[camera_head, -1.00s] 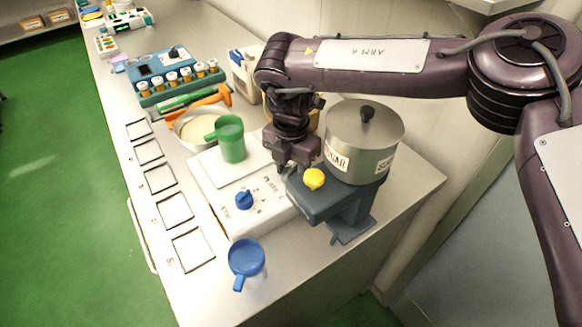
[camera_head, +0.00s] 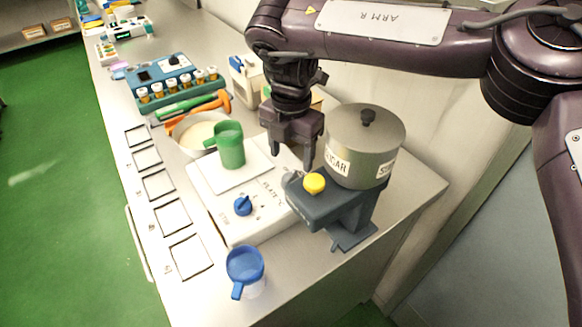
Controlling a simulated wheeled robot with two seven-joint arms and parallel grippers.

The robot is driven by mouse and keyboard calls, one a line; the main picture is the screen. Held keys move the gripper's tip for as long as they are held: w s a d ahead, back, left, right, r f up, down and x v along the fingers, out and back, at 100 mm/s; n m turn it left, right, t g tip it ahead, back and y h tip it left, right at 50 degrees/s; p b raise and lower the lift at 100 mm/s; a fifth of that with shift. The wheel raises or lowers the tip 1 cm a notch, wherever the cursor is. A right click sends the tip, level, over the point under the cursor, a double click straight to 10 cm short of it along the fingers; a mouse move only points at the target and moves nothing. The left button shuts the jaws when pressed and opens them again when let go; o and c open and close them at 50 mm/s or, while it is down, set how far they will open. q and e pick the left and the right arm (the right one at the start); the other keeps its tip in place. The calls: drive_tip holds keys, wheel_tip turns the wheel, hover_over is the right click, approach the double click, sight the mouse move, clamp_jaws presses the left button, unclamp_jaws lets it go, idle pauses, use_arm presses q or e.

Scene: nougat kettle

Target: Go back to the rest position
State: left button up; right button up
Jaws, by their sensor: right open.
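My right gripper (camera_head: 291,160) hangs fingers down from the purple arm marked ARM R, over the back right of the white hot plate (camera_head: 215,208). Its two fingers are apart with nothing between them. It is just left of the grey sugar pot (camera_head: 366,145) and above and behind the yellow knob (camera_head: 314,183) on the dark blue dispenser base (camera_head: 325,206). My left gripper is out of view.
A green mug (camera_head: 230,146) stands on the plate. A blue-lidded cup (camera_head: 245,270) stands at the front. A white bowl (camera_head: 190,140), orange-handled tools (camera_head: 215,104) and a blue vial rack (camera_head: 172,84) lie behind. Black-outlined squares (camera_head: 172,216) line the left edge.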

drive_tip(key=shift+r, duration=0.7)
